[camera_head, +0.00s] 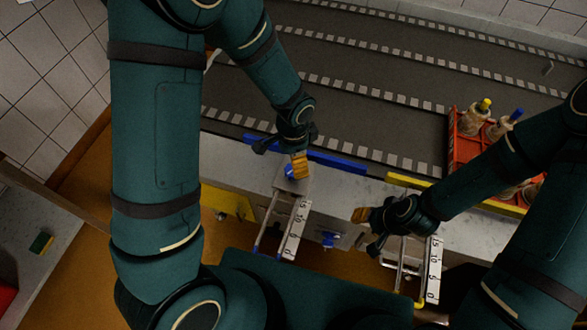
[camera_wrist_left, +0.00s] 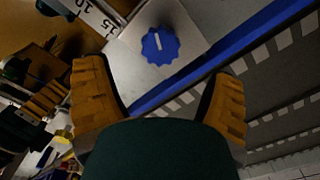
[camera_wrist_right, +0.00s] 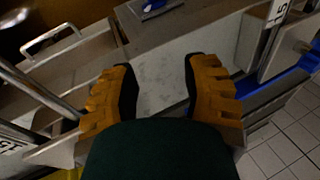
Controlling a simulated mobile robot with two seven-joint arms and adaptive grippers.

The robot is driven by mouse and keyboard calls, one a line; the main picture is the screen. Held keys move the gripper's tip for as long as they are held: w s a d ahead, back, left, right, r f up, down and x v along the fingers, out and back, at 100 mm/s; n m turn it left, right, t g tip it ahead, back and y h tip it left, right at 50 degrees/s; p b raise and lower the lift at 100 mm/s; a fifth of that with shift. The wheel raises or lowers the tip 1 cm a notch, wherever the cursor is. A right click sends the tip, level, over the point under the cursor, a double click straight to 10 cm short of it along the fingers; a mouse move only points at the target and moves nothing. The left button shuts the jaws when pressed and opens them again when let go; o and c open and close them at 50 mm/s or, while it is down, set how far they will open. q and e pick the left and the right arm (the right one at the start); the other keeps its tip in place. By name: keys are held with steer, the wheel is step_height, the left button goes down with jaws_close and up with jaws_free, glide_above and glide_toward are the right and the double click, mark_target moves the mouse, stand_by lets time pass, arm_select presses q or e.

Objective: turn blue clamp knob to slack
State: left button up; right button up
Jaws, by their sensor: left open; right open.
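The blue clamp knob (camera_wrist_left: 160,45) is scalloped, with a white line on its face, and sits on a pale metal plate. In the left wrist view it lies beyond and between my open left fingertips, apart from them. In the head view the knob (camera_head: 290,171) is partly hidden by my left gripper (camera_head: 299,165), which is just above it. My left gripper (camera_wrist_left: 158,95) is open and empty. My right gripper (camera_head: 362,228) is open and empty over the front ledge, right of the knob; its fingers (camera_wrist_right: 162,90) show a bare metal surface between them.
A blue bar (camera_head: 335,160) runs along the ledge beside the knob, and a yellow bar (camera_head: 408,181) lies further right. Numbered scales (camera_head: 294,228) hang at the front. A red crate (camera_head: 466,150) with bottles stands at right. A dark belted surface (camera_head: 370,85) spreads behind.

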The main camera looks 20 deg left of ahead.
arm_select(q)
step_height(320, 180, down, 6)
steer(key=shift+f+b, duration=0.25)
steer(key=shift+b, duration=0.2)
steer(key=c, duration=1.2)
